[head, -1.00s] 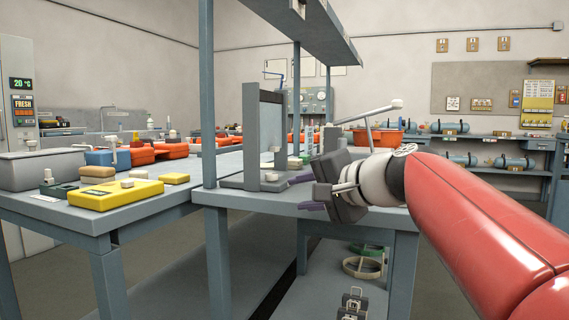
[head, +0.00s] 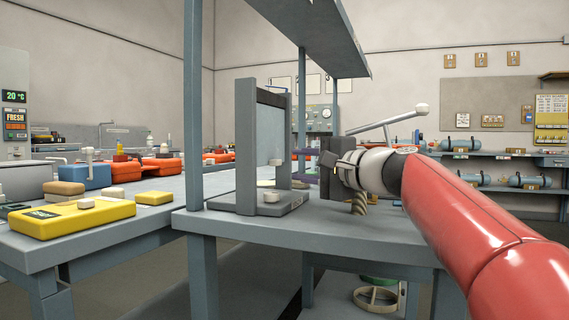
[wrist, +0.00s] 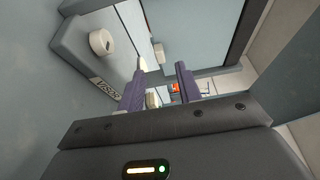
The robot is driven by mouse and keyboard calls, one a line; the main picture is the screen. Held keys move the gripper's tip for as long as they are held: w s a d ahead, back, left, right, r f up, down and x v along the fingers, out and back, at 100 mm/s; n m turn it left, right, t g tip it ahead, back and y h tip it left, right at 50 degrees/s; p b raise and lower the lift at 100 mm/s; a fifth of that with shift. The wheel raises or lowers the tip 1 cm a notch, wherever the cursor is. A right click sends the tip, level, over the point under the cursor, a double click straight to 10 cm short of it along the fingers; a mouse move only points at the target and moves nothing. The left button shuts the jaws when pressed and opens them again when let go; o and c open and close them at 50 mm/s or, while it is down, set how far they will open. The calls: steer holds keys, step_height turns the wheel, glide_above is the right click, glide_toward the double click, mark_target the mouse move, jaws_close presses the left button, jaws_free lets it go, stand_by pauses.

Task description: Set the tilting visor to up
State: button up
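The tilting visor (head: 262,140) stands upright on its grey base on the bench, a tall panel in a dark frame. A round pale knob (head: 271,196) sits on the base and a small pale knob (head: 275,162) shows at the panel. My gripper (head: 303,165) is just right of the visor, its purple fingers pointing towards it. The wrist view shows the two fingers (wrist: 161,80) apart, with nothing clearly held between them. It also shows the base, its "VISOR" label (wrist: 103,90), the base knob (wrist: 101,42) and the visor panel (wrist: 190,30). Contact cannot be told.
A blue-grey post (head: 201,150) rises left of the visor and carries an overhead shelf (head: 305,30). A yellow case (head: 72,218) and other boxes stand on the left bench. The bench front (head: 300,235) is clear. A round ring (head: 375,298) lies below.

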mark_target(279, 163)
steer(key=p+x, duration=0.1)
steer(key=x, duration=0.4)
steer(key=shift+w+a, duration=0.3)
jaws_close()
